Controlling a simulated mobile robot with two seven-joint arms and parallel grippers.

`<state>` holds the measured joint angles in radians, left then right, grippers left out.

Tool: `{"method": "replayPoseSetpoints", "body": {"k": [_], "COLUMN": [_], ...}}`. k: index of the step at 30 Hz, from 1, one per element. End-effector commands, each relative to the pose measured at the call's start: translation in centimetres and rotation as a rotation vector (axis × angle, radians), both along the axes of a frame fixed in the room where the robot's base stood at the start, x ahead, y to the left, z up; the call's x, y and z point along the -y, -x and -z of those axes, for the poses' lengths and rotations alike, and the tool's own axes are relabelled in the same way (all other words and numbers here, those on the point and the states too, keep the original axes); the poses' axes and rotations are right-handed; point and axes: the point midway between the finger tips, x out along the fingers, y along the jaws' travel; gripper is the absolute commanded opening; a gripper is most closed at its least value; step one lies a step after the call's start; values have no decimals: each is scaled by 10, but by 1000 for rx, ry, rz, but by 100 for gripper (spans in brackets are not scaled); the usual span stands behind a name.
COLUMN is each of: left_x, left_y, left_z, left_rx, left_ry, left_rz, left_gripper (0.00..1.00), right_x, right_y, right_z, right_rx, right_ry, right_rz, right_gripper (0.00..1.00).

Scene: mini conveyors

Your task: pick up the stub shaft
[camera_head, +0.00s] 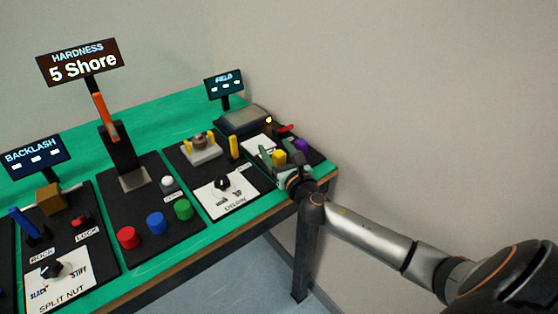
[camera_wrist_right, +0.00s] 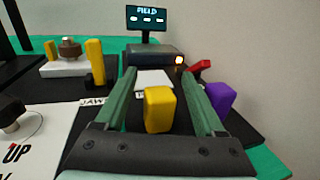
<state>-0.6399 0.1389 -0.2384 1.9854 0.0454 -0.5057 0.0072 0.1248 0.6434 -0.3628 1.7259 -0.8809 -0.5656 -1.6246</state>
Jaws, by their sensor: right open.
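My right gripper (camera_head: 278,150) is open over the far right station of the bench. In the right wrist view its two green fingers (camera_wrist_right: 160,76) stand apart, pointing away toward the white card. A yellow block (camera_wrist_right: 159,110) shows between the fingers, with a visible gap to each; it also shows in the head view (camera_head: 279,157). A purple block (camera_wrist_right: 219,97) stands just outside the right finger. No label marks the stub shaft, so I cannot tell for sure which piece it is. My left gripper is not in view.
A dark box (camera_wrist_right: 155,54) with a small yellow light and a red lever (camera_wrist_right: 201,67) stand behind. The FIELD screen (camera_head: 224,83) rises at the back. A yellow post (camera_head: 233,147) and a white-based fixture (camera_head: 201,151) are to the left. A wall bounds the right.

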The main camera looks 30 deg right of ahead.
Motion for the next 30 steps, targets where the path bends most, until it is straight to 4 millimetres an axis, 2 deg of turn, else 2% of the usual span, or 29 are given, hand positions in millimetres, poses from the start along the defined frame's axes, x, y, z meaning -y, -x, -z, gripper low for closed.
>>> {"method": "replayPoseSetpoints", "body": {"k": [4, 11, 30], "left_x": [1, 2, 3], "left_y": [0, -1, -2], "left_z": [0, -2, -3], "left_rx": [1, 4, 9], "left_ry": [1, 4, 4], "left_rz": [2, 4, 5], "left_gripper": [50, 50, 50], "right_x": [2, 2, 2], "right_y": [-11, -12, -12], "right_z": [0, 0, 0], "right_rx": [0, -1, -1], "right_ry": [-1, 0, 0], "right_rz": [-1, -1, -1], "right_gripper": [71, 71, 0]}}
